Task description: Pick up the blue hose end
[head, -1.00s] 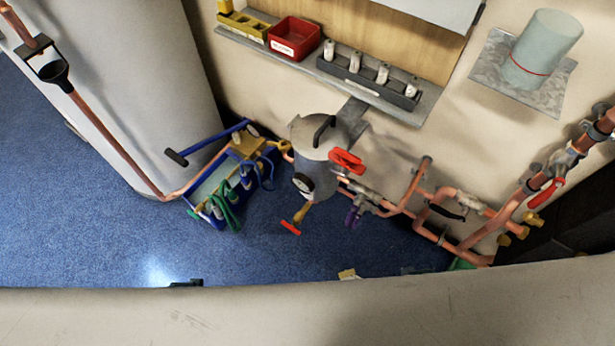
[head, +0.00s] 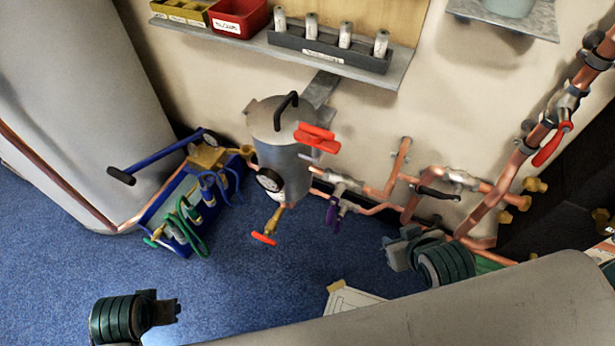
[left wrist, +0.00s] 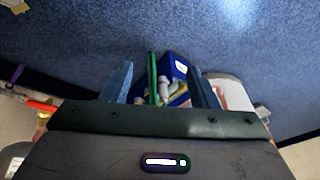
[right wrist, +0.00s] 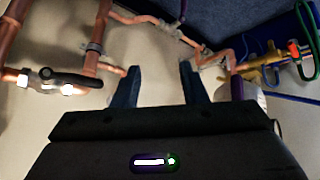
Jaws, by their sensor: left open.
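The blue hose (head: 229,177) loops beside the green hose (head: 185,222) on a blue pump unit (head: 152,224) on the floor, left of the grey tank. I cannot make out which tip is its free end. In the left wrist view the blue unit (left wrist: 176,68) lies beyond the fingers, partly hidden. My left gripper (head: 170,308) is low at the left front, apart from the unit; in its own view its fingers are apart and empty. My right gripper (head: 392,252) is by the copper pipes at the right; its fingers (right wrist: 160,75) are apart with nothing between them.
A grey tank (head: 283,150) with a gauge and red handles stands in the middle. Copper pipes (head: 410,200) with valves run along the wall to its right. A shelf (head: 225,40) holds bins above. Blue floor is free in front of the unit.

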